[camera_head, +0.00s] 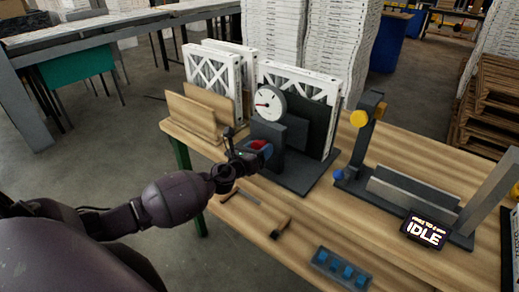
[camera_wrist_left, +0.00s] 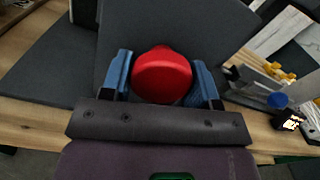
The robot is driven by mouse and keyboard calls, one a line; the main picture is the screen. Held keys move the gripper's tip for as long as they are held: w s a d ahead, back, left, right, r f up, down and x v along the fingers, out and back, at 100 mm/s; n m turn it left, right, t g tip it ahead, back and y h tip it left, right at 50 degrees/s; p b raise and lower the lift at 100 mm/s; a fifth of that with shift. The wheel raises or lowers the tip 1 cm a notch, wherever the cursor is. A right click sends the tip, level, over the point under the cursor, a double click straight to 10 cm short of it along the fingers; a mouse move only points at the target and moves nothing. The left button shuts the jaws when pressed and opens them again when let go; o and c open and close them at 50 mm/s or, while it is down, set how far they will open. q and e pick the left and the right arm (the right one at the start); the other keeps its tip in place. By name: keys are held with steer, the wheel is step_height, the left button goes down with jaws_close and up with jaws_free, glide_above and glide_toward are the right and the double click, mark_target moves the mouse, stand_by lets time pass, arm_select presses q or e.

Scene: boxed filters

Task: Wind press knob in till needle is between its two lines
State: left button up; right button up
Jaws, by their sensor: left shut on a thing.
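The red press knob (camera_head: 258,144) is on the front of a dark grey press (camera_head: 268,136) on the wooden bench. My left gripper (camera_head: 254,152) is shut on the knob. In the left wrist view, the round red knob (camera_wrist_left: 162,72) sits between the blue fingers of the left gripper (camera_wrist_left: 163,84). The white round gauge (camera_head: 269,103) is at the top of the press. Its red needle points left; the two lines are too small to make out. A white-framed filter (camera_head: 312,85) stands upright behind a dark plate. My right gripper is not in view.
Wooden boards (camera_head: 195,117) stand left of the press, with more filters behind. A fixture with a yellow knob (camera_head: 358,118) is to the right, near an IDLE display (camera_head: 426,231). A tray with blue pieces (camera_head: 340,267) and small tools lie in front.

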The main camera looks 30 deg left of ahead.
arm_select(q)
steer(key=o, duration=0.9)
steer(key=s, duration=1.1)
steer(key=shift+a+b, duration=0.4)
steer(key=shift+w, duration=0.1)
steer(key=s+d+f+n+g, duration=0.2)
steer(key=s+f+n, duration=0.3)
steer(key=n, duration=0.6)
steer(key=s+d+f+n+g+y, duration=0.1)
steer(key=s+d+f+n, duration=0.4)
steer(key=n, duration=0.6)
steer(key=s+d+f+n+g, duration=0.3)
steer(key=s+d+f+n, duration=0.1)
steer(key=s+f+n, duration=0.3)
steer(key=shift+s+f+n+y, duration=0.1)
steer(key=shift+s+n+y, duration=0.1)
steer(key=shift+s+n, duration=0.6)
steer(key=shift+s+f+n+y, duration=0.1)
steer(key=shift+s+n+y, duration=0.15)
steer(key=shift+n, duration=0.95)
